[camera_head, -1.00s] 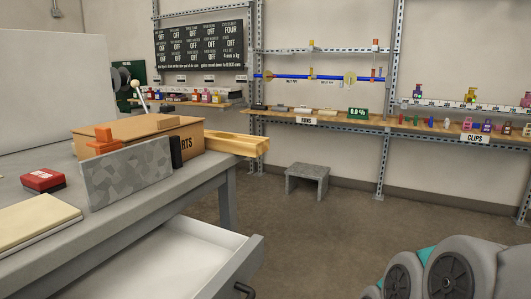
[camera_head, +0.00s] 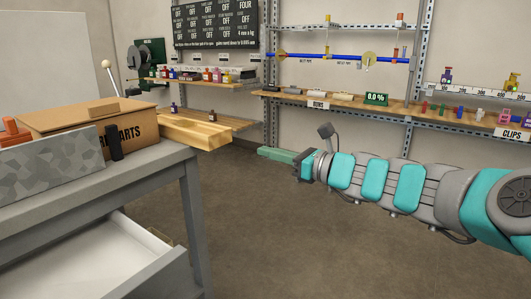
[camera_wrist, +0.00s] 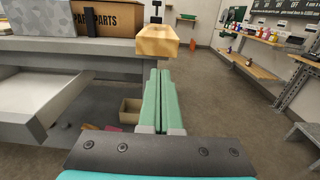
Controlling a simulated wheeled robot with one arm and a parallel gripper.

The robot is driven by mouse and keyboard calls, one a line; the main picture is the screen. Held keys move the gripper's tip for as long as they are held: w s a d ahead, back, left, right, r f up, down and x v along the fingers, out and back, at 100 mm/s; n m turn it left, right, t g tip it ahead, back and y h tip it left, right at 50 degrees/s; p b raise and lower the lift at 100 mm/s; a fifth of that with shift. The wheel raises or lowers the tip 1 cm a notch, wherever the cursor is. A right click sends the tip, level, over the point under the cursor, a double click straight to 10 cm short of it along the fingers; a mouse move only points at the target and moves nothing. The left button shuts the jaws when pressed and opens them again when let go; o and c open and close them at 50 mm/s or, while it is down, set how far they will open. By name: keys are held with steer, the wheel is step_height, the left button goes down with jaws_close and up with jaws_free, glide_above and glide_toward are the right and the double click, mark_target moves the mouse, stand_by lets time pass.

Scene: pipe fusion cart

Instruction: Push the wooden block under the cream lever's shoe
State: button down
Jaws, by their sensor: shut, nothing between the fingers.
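A pale wooden beam (camera_head: 205,133) juts past the bench end beside the cardboard box; its near end also shows in the wrist view (camera_wrist: 157,42). A smaller wooden block (camera_head: 103,104) lies on the box. A cream ball knob on a thin rod (camera_head: 107,65) rises behind the box; its lower end and any shoe are hidden. I cannot tell which piece of wood is the task's block. My gripper (camera_head: 262,152) has long green fingers, shut and empty, in free air right of the bench. In the wrist view the fingers (camera_wrist: 160,76) point toward the beam, apart from it.
The cardboard box (camera_head: 75,125), a grey speckled slab (camera_head: 50,165) and a dark upright piece (camera_head: 114,142) stand on the bench. An open drawer (camera_head: 100,265) sticks out below. Shelves (camera_head: 400,110) line the back wall. The floor between is mostly clear.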

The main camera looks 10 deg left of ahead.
mark_target(223, 140)
steer(key=x, duration=1)
steer(key=shift+a, duration=0.25)
steer(key=shift+w+a, duration=0.2)
steer(key=shift+a, duration=0.3)
